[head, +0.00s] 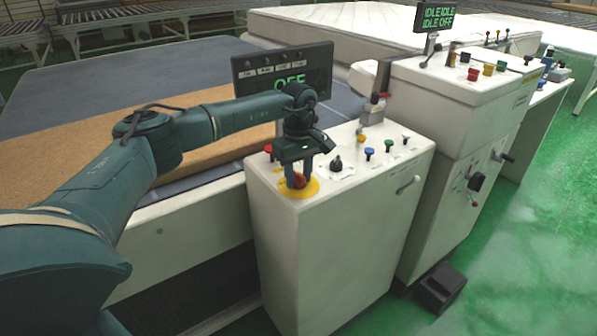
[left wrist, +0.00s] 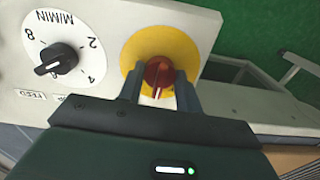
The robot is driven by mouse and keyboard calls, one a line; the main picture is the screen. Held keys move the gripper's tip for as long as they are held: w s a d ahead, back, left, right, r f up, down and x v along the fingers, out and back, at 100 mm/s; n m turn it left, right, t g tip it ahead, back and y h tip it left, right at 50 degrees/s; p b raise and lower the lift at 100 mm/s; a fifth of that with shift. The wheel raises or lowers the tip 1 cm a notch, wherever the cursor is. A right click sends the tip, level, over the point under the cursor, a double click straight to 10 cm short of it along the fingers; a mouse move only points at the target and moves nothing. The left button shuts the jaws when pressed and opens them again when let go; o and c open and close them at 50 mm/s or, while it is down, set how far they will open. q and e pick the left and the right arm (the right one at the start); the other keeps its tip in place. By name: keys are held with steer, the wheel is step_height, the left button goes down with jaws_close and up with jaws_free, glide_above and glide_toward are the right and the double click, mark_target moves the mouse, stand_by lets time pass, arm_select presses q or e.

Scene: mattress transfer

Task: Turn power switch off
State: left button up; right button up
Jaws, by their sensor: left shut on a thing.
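The power switch, a red rotary knob (head: 299,182) on a round yellow plate (head: 309,190), sits on the near corner of the white control cabinet (head: 325,240). My left gripper (head: 297,171) reaches down over it and is shut on the red knob. In the left wrist view the two fingers (left wrist: 159,84) stand on either side of the red knob (left wrist: 158,70), and its white mark points down toward the gripper body. The yellow plate (left wrist: 187,49) shows around it. The dark display (head: 318,72) behind my wrist reads OFF in green. My right gripper is not in view.
A black dial (head: 336,163) with a white scale is beside the switch, with blue and green buttons (head: 388,145) farther right. A second, taller cabinet (head: 440,110) stands right. A brown pad (head: 200,140) lies behind my arm. Green floor is open at right.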

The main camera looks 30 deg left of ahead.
mark_target(299, 173)
arm_select(q)
steer(key=n+p, duration=0.1)
steer(key=n, duration=0.3)
steer(key=shift+r+n, duration=0.1)
steer(key=shift+n, duration=0.3)
steer(key=n, duration=0.4)
steer(key=shift+n+p, duration=0.35)
steer(key=shift+n, duration=0.05)
steer(key=shift+w, duration=0.1)
steer(key=o, duration=1)
step_height(299, 173, up, 13)
steer(key=shift+r+b, duration=0.1)
steer(key=shift+b, duration=0.6)
